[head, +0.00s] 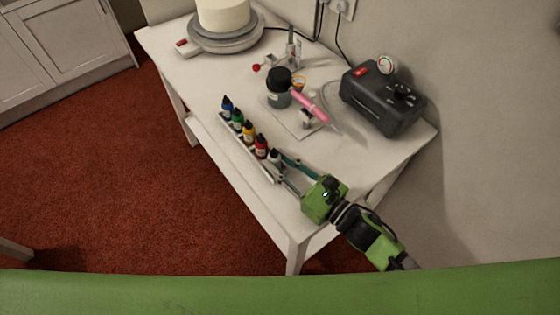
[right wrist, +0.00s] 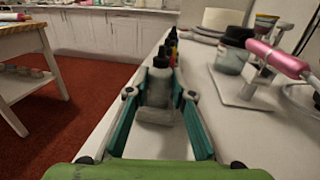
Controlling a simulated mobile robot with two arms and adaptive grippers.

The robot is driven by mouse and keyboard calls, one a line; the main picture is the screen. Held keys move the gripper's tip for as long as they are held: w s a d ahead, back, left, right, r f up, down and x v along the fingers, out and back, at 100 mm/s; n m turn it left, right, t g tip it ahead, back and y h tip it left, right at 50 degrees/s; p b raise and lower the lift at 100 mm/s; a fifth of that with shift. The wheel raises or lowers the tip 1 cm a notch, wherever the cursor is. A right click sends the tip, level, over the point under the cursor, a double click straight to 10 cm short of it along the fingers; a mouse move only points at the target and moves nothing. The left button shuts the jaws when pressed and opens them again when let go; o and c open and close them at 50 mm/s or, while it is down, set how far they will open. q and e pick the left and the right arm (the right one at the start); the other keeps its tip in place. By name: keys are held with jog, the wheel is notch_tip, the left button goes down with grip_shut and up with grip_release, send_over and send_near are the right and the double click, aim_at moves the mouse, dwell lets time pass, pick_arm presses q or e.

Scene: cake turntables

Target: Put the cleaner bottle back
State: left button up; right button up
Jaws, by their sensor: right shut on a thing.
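The cleaner bottle (head: 275,158), pale with a black cap, stands upright at the near end of a row of colour bottles (head: 249,131). My right gripper (head: 287,174) is shut on it. In the right wrist view the teal fingers lie on either side of the pale bottle (right wrist: 158,84). The row runs along a narrow white rack (head: 241,147) at the table's long edge. The bottle is in line with the row; I cannot tell whether its base rests in the rack. My left gripper is not in view.
On the white table (head: 345,172) a pink airbrush (head: 309,105) lies by a dark-lidded jar (head: 278,95). A black compressor (head: 382,98) stands by the wall. A cake (head: 222,15) sits on a turntable (head: 226,41) at the far end. The table's near corner is clear.

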jog(key=shift+f, duration=0.1)
jog(key=o, duration=0.7)
jog(key=shift+o, duration=0.2)
jog(key=b+v, duration=0.2)
jog(key=v, duration=0.9)
jog(key=shift+s+d+b, duration=0.3)
jog(key=shift+s+d, duration=0.05)
jog(key=shift+d, duration=0.05)
